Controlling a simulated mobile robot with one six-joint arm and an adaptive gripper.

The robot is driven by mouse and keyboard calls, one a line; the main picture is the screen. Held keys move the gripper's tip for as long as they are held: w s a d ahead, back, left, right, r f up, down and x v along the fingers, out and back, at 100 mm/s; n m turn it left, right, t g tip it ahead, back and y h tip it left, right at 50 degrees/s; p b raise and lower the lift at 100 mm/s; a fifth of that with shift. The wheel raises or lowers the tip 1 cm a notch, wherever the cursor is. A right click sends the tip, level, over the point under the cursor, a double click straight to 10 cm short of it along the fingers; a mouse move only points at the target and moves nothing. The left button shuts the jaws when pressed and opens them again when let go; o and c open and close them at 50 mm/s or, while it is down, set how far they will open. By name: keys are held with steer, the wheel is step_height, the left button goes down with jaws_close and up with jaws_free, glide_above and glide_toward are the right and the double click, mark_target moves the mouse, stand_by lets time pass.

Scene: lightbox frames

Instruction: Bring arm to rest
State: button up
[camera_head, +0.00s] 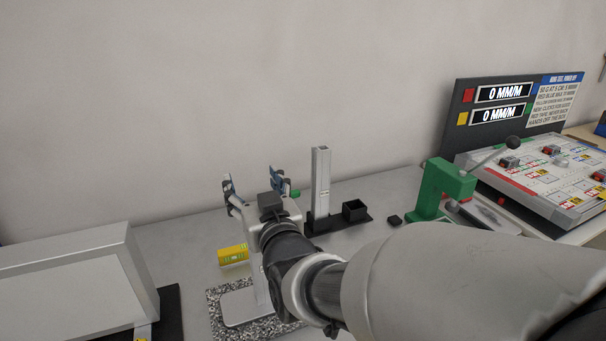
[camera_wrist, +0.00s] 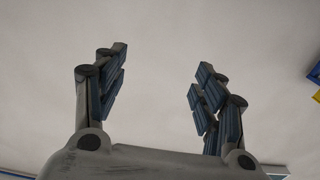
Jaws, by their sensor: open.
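My gripper (camera_head: 253,186) is raised above the bench at the middle of the head view, with its two fingers pointing up and spread apart. In the wrist view my gripper (camera_wrist: 160,82) is open, and the gap between its blue-padded fingers shows only plain pale wall. It holds nothing. My arm reaches in from the lower right of the head view and hides part of the bench behind it.
A yellow block (camera_head: 233,256) and a speckled mat (camera_head: 216,305) are near the arm. A grey box (camera_head: 70,285) stands left. A silver column (camera_head: 321,180), black open box (camera_head: 355,210), green press (camera_head: 441,188), and panel with readouts (camera_head: 490,120) stand behind and right.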

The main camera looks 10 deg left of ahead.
steer(key=shift+r, duration=0.25)
steer(key=s+d+f+m+g+h, duration=0.1)
steer(key=s+d+f+g+h, duration=0.15)
steer(key=d, duration=0.65)
steer(key=s+d+f+m+g+h, duration=0.1)
steer(key=s+d+f+m+h, duration=0.15)
steer(key=d, duration=0.55)
steer(key=s+d+f+m+g+h, duration=0.1)
steer(key=s+d+f+g+h, duration=0.1)
steer(key=s+d, duration=0.5)
steer(key=s+d+f+m+g+h, duration=0.1)
steer(key=s+d+f+g, duration=0.4)
steer(key=s, duration=1)
steer(key=d+h, duration=0.1)
steer(key=d, duration=0.2)
steer(key=shift+m, duration=0.35)
